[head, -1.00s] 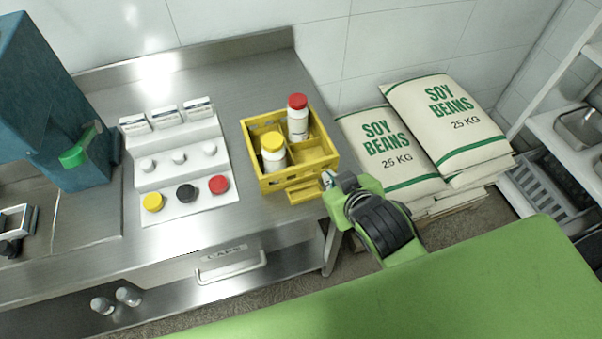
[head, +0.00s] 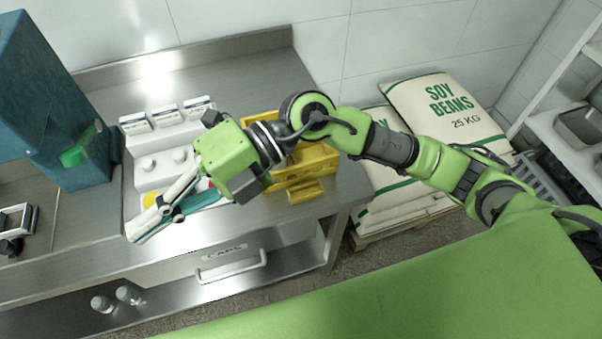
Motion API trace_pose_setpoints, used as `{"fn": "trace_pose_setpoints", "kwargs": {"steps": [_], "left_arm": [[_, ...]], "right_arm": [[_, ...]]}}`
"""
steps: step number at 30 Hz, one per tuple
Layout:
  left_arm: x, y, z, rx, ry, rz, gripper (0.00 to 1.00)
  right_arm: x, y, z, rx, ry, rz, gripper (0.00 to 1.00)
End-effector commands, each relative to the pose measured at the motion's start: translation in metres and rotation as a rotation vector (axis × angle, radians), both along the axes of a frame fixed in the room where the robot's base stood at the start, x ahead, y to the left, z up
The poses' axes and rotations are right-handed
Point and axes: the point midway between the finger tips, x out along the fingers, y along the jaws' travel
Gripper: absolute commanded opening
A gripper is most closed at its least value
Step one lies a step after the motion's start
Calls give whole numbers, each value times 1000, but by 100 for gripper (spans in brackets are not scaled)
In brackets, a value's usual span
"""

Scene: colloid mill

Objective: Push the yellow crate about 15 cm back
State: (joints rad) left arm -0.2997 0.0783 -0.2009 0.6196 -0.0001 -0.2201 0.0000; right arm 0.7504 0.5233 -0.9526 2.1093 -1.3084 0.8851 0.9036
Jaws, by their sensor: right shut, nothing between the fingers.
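The yellow crate (head: 318,165) stands on the steel counter near its right end. My right arm crosses in front of it and hides its left and middle parts and the bottles in it. The crate's lower front ledge and right side still show. My right gripper (head: 136,234) is shut and empty, well to the left of the crate, over the front of the white stepped rack. The fingers point toward the lower left. I cannot tell whether they touch the rack. My left gripper is not in view.
The white stepped rack (head: 145,178) with caps is partly hidden under my gripper. A blue machine (head: 45,110) stands at the left. Soybean sacks (head: 445,115) are stacked right of the counter. The steel counter (head: 215,85) behind the crate looks clear up to its raised back edge.

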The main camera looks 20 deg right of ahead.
Motion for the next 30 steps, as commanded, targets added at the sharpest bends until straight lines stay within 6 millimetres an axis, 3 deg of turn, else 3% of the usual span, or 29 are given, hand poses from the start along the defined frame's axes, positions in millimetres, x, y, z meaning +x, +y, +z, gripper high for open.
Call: {"fn": "trace_pose_setpoints", "kwargs": {"steps": [3,6,9,12,15,18,22,30], "left_arm": [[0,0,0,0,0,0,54],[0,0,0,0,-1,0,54],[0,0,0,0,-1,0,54],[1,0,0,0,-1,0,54],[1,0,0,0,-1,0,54],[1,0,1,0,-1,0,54],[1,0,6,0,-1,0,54],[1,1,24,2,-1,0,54]], "right_arm": [[18,-45,-72,-377,-123,51,0],[48,-102,-115,-687,-197,37,0],[79,-161,-135,-951,-243,-14,0],[103,-209,-138,-1144,-268,-73,0],[117,-240,-136,-1265,-279,-120,0],[122,-255,-136,-1320,-280,-141,0],[122,-258,-147,-1332,-277,-144,0],[121,-257,-200,-1329,-275,-139,0]]}}
